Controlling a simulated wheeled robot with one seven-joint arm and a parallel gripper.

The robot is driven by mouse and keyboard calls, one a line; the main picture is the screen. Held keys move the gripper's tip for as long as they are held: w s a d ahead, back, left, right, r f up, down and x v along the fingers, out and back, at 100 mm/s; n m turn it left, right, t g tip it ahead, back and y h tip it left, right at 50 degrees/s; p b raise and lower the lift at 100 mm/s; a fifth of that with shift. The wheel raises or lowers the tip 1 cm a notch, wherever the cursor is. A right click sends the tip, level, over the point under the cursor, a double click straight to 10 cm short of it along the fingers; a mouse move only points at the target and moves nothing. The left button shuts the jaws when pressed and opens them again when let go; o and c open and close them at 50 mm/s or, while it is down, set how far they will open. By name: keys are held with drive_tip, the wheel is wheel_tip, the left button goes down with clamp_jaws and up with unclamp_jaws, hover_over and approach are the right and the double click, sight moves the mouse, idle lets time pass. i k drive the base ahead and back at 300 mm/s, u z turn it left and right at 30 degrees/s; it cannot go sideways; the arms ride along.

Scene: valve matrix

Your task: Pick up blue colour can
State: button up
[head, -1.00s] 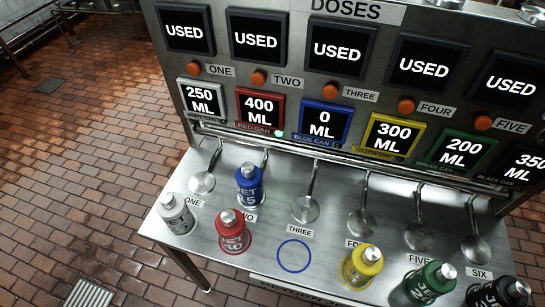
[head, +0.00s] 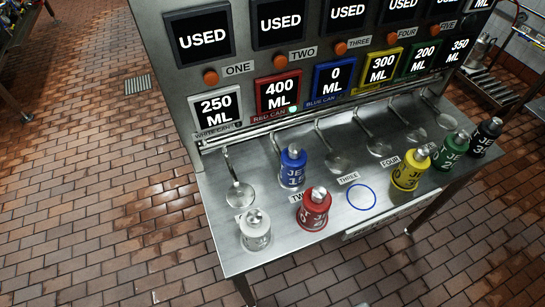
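The blue can (head: 293,168) stands upright on the steel table, at the dispenser position labelled TWO, behind the red can (head: 315,211). It has a silver cap and white lettering. An empty blue ring (head: 361,198) is marked on the table near the label THREE, to the right of the red can. The blue panel (head: 334,82) for the blue can reads 0 ML. My gripper is not in the head view.
The white can (head: 256,229) stands at the table's (head: 224,248) front left corner. The yellow can (head: 410,170), green can (head: 451,151) and black can (head: 485,137) stand to the right. Metal spouts or levers line the back. Brick floor (head: 100,220) is clear at left.

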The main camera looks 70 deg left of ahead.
sight(293, 158)
drive_tip(key=k, duration=0.65)
drive_tip(key=u, duration=2.35)
drive_tip(key=i, duration=0.5)
drive_tip(key=z, duration=0.1)
